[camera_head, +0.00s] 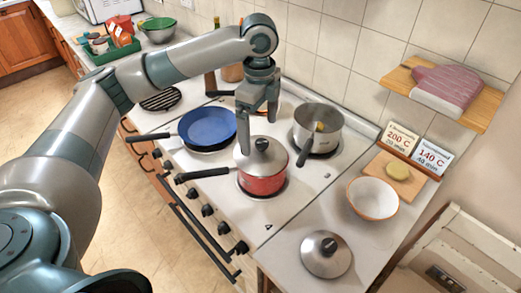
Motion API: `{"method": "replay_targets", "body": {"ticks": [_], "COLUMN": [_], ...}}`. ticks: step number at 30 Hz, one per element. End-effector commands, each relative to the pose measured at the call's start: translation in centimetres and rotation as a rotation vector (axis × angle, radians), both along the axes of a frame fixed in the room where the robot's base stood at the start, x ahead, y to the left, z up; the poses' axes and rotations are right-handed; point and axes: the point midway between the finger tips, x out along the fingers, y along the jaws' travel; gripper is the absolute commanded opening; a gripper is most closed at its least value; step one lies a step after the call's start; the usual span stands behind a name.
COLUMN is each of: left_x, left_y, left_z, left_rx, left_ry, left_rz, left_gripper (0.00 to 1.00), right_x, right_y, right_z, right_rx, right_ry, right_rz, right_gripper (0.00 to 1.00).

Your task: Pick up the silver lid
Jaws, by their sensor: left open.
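One silver lid (262,157) with a dark knob sits on a red pot (263,185) on the front part of the stove. A second silver lid (326,254) with a dark knob lies on the white counter at the lower right. My left gripper (258,135) points down, open and empty, with its fingers just above and behind the knob of the lid on the red pot. I cannot tell whether a finger touches that lid. My right gripper is not in view.
A blue pan (208,127) stands left of the red pot, and a steel saucepan (318,128) stands behind it to the right. Their handles reach across the stove. A white bowl (373,198) is on the right counter, below a wall shelf (484,107). Counter around the loose lid is clear.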

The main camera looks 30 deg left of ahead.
Motion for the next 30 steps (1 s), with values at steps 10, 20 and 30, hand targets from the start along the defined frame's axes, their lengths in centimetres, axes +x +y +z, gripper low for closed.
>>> {"method": "replay_targets", "body": {"ticks": [10, 20, 30], "left_x": [0.0, 0.2, 0.6], "left_y": [0.0, 0.0, 0.0], "left_z": [-1.0, -2.0, -5.8], "left_rx": [0.0, 0.001, 0.001], "left_ry": [-0.001, 0.004, 0.001], "left_rz": [0.0, 0.001, 0.0], "left_gripper": [1.0, 1.0, 1.0], "right_x": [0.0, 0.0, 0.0], "right_y": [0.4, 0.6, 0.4], "right_z": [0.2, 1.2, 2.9], "right_rx": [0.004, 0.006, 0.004], "right_ry": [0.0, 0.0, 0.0], "right_rz": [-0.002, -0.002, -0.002], "right_gripper": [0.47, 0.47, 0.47]}}
